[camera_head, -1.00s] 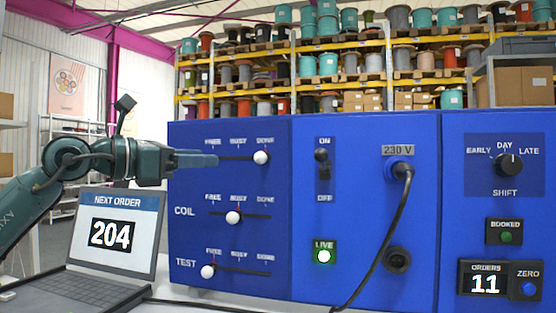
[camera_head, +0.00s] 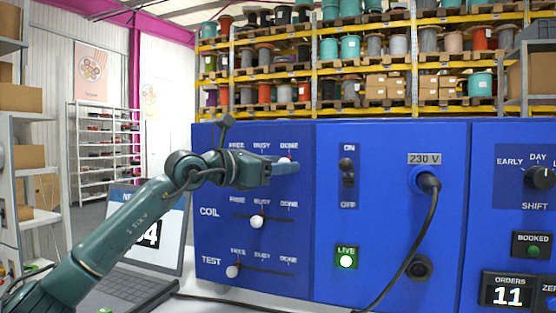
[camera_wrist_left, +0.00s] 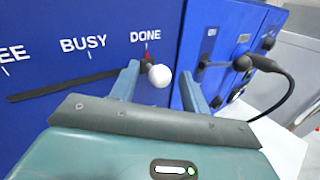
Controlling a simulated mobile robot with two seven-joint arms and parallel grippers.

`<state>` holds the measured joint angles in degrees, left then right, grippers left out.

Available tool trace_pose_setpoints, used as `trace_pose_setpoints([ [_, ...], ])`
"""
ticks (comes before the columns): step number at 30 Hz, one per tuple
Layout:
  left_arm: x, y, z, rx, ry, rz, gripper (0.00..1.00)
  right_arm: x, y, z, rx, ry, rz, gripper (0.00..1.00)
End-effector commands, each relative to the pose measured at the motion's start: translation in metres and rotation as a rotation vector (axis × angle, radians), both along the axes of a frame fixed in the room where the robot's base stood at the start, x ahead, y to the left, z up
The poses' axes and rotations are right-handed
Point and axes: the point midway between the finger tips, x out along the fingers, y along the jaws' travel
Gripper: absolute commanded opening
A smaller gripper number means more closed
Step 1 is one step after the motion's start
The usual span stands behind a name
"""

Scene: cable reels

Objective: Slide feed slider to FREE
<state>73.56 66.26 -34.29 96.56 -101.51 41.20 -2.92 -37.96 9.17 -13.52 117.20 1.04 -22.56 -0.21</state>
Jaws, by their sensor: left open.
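The top slider on the blue panel has a white ball knob (camera_wrist_left: 160,75) on a dark stem. In the left wrist view the knob stands at the DONE end of its dark slot (camera_wrist_left: 68,84), with BUSY and FREE to the left. My left gripper (camera_head: 291,165) is open at that end, one finger on each side of the knob in the left wrist view. I cannot tell whether either finger touches it. In the head view my gripper and wrist hide most of the knob, the slot and the row's name. My right gripper is not in view.
Below are the COIL slider knob (camera_head: 257,222) at BUSY and the TEST slider knob (camera_head: 233,271) at FREE. A black cable (camera_head: 434,215) hangs from the 230 V socket to the right. A laptop (camera_head: 140,285) stands behind my left arm. The LIVE lamp (camera_head: 346,261) is lit.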

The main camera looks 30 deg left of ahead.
Motion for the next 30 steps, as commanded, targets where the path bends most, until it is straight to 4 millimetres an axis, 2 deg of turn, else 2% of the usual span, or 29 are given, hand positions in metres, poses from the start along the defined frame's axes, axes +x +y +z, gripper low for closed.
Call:
trace_pose_setpoints([
  [7,0.0007,-0.0001,-0.0004,0.0,0.0,0.0,0.46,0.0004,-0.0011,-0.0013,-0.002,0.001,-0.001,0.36],
  [24,0.0005,0.0001,-0.0004,0.0,0.001,0.0,0.0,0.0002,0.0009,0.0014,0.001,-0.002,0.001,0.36],
  [30,0.0005,0.0001,-0.0005,0.0,0.001,0.0,0.0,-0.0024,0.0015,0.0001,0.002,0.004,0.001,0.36],
])
